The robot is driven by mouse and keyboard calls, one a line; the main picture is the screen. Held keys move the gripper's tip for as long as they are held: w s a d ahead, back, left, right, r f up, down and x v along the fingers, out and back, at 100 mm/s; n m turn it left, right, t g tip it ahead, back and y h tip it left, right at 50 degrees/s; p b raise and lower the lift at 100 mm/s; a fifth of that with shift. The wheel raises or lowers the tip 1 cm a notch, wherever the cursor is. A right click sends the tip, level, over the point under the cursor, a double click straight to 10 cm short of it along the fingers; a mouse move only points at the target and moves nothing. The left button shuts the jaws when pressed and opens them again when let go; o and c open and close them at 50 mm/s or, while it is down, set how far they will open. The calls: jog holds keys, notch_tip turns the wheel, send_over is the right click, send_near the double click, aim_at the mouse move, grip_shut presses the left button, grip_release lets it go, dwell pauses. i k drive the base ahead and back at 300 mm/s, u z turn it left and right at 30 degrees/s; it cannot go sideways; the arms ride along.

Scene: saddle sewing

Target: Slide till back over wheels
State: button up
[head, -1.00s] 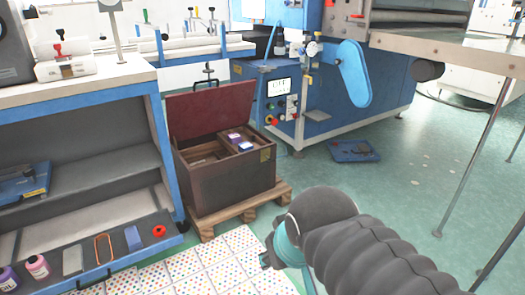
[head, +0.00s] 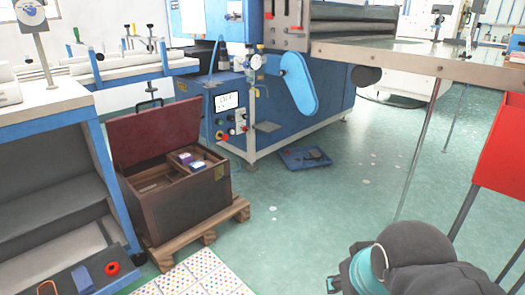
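A dark brown wooden chest (head: 185,215) stands with its reddish lid (head: 155,130) raised. Inside, a shallow wooden till (head: 179,172) appears to sit toward the right side, with a purple box (head: 184,158) and a blue-and-white box (head: 198,165) at it. A lighter compartment lies to its left. I cannot make out any wheels in the chest. My gripper (head: 334,284) is only partly in view at the lower edge, beyond a teal ring on my arm. It is well right of the chest and apart from it; its fingers are too unclear to judge.
The chest rests on a wooden pallet (head: 208,238). A blue-framed bench (head: 105,165) stands close on its left, with a red spool (head: 112,269) on its lower shelf. A blue machine (head: 250,115) stands behind. Green floor is clear between chest and arm. A red panel (head: 503,150) is at right.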

aim_at(198, 154)
jog(key=z, duration=0.3)
jog(key=i, duration=3.3)
jog(key=z, duration=0.9)
jog(key=i, duration=0.15)
jog(key=u, duration=1.7)
jog(key=i, duration=0.35)
jog(key=u, duration=1.95)
